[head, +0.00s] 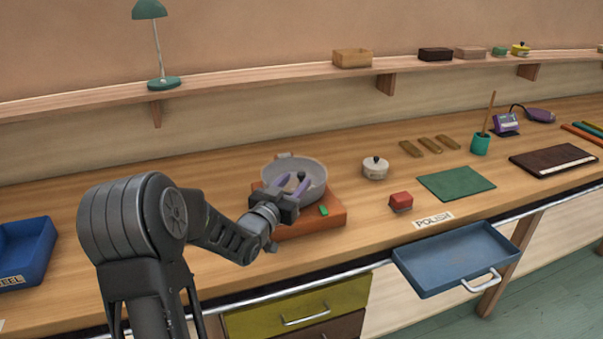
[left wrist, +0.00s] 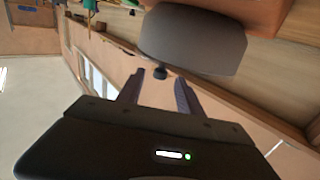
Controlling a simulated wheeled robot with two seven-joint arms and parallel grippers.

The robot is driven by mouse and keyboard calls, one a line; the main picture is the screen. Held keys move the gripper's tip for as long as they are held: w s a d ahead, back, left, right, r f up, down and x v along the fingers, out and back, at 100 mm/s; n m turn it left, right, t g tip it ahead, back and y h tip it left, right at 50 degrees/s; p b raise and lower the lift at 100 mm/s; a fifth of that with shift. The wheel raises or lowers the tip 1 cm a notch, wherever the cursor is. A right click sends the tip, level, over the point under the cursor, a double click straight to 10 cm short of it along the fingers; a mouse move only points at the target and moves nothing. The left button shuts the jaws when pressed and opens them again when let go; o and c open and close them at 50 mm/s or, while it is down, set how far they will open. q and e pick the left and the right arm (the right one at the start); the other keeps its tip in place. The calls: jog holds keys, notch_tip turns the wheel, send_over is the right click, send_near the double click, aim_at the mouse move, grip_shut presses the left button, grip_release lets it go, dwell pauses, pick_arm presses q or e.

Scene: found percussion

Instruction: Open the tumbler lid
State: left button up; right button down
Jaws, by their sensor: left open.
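The tumbler (head: 317,186) is a round grey drum on an orange base (head: 330,217) with a green button (head: 323,210). Its pale top, seemingly the lid, has a small dark knob (head: 301,175). The lid looks closed, but its seam is not clear. My left gripper (head: 290,182) is open over the front of the tumbler, its purple fingers pointing at the knob. In the left wrist view the knob (left wrist: 160,73) shows between the spread fingertips (left wrist: 160,77), with the grey drum (left wrist: 195,42) beyond. Contact cannot be told. My right gripper is out of view.
A lidded cream pot (head: 375,168) and a red block (head: 401,202) stand right of the tumbler. A blue tray (head: 30,262) is at far left. A shelf (head: 230,82) with a lamp runs behind.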

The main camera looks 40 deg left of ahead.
aim_at(299, 177)
pick_arm(q)
jog(key=shift+w+a+p, duration=0.2)
jog(key=shift+w+p, duration=0.05)
jog(key=shift+w, duration=0.9)
jog(key=shift+w+a+p, duration=0.2)
jog(key=shift+w, duration=0.9)
jog(key=shift+c, duration=0.3)
grip_shut()
